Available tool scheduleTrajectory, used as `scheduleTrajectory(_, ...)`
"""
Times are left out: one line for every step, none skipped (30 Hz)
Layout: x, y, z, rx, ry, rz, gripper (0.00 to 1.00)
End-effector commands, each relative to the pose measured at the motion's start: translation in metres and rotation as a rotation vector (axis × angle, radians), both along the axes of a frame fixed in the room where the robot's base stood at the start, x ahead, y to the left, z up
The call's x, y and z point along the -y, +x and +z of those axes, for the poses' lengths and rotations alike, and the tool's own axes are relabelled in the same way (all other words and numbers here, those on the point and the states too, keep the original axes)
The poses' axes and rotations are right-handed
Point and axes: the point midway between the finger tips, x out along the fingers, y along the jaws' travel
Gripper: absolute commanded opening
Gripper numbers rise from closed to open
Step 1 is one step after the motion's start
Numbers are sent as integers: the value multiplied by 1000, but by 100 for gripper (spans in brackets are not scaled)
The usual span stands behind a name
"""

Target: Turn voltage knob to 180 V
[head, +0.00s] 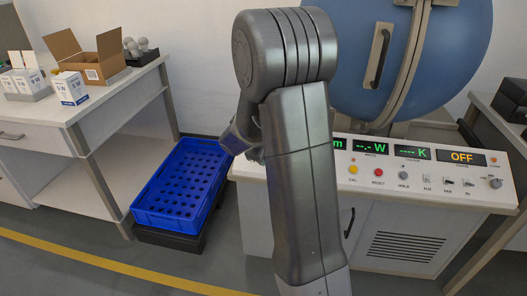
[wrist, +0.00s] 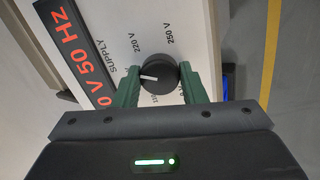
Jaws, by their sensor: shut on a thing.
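The voltage knob (wrist: 161,80) is round and black with a white pointer line. It sits on the white supply panel in the wrist view, and its pointer aims left in the picture. Labels 220 V and 250 V show beyond it; the labels near the left finger are partly covered. My gripper (wrist: 159,69) has its green fingers on either side of the knob and is shut on it. A dark display (wrist: 78,52) with red digits shows only the end of its reading, "0 V 50 Hz". In the head view my arm hides the knob.
A large blue sphere (head: 440,60) stands behind the console. A bench (head: 95,98) with boxes is at the left.

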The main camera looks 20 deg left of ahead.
Motion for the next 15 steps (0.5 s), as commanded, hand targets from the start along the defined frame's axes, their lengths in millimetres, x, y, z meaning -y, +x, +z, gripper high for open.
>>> scheduleTrajectory(0, 0, 2, 4, -20, 39, 15)
scheduleTrajectory(1, 0, 1, 6, -33, 62, 15)
scheduleTrajectory(1, 0, 1, 9, -47, 92, 15)
scheduleTrajectory(1, 0, 1, 13, -58, 115, 15)
scheduleTrajectory(1, 0, 1, 15, -69, 137, 15)
scheduleTrajectory(1, 0, 1, 18, -83, 164, 15)
scheduleTrajectory(1, 0, 1, 21, -92, 184, 15)
scheduleTrajectory(1, 0, 1, 23, -101, 202, 15)
scheduleTrajectory(1, 0, 1, 26, -114, 227, 15)
scheduleTrajectory(1, 0, 1, 29, -121, 244, 15)
scheduleTrajectory(1, 0, 1, 30, -130, 261, 15)
scheduleTrajectory(1, 0, 1, 32, -139, 280, 15)
scheduleTrajectory(1, 0, 1, 34, -146, 294, 15)
scheduleTrajectory(1, 0, 1, 36, -152, 306, 15)
scheduleTrajectory(1, 0, 1, 37, -160, 321, 15)
